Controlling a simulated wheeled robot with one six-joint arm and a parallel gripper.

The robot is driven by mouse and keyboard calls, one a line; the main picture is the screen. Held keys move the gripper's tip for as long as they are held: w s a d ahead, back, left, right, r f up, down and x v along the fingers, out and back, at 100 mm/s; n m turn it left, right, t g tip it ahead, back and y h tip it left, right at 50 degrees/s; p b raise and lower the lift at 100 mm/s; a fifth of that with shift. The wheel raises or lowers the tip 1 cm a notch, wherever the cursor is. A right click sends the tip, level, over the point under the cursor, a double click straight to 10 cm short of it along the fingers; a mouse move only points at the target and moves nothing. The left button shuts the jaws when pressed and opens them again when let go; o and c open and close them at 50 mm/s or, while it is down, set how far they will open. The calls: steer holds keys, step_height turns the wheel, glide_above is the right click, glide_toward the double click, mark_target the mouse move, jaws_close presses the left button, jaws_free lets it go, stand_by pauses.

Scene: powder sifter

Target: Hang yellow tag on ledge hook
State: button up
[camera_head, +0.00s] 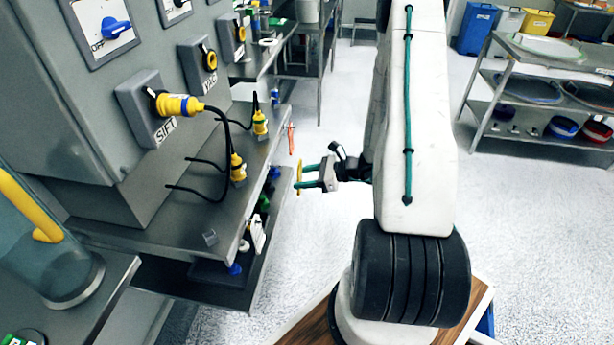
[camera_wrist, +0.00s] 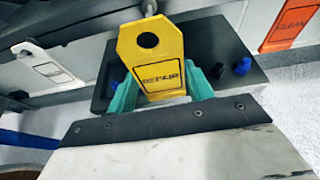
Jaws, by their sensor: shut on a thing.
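My gripper (camera_head: 304,177) is shut on the yellow tag (camera_head: 299,171), in the open air to the right of the metal ledge (camera_head: 228,211). In the wrist view the yellow tag (camera_wrist: 152,62) reads REPAIR and has a round hole near its outer end. Teal fingers of my gripper (camera_wrist: 162,88) hold its near end. The tag is apart from the ledge edge in the head view. An orange tag (camera_head: 291,139) and a white tag (camera_head: 257,236) hang along that edge. The wrist view shows the orange tag (camera_wrist: 291,24), reading CLEAN. I cannot make out an empty hook.
Yellow plugs (camera_head: 238,170) with black cables stand on the ledge below the grey control cabinet (camera_head: 100,110). A lower shelf (camera_head: 240,285) holds small bottles. A rack with trays (camera_head: 545,85) stands at the right. The floor beside the ledge is clear.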

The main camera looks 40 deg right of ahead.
steer(key=r+x, duration=0.1)
steer(key=x, duration=0.6)
steer(key=shift+w+a, duration=0.25)
steer(key=shift+a, duration=0.05)
stand_by(0.4)
steer(key=shift+f, duration=0.1)
stand_by(0.5)
steer(key=o, duration=1.1)
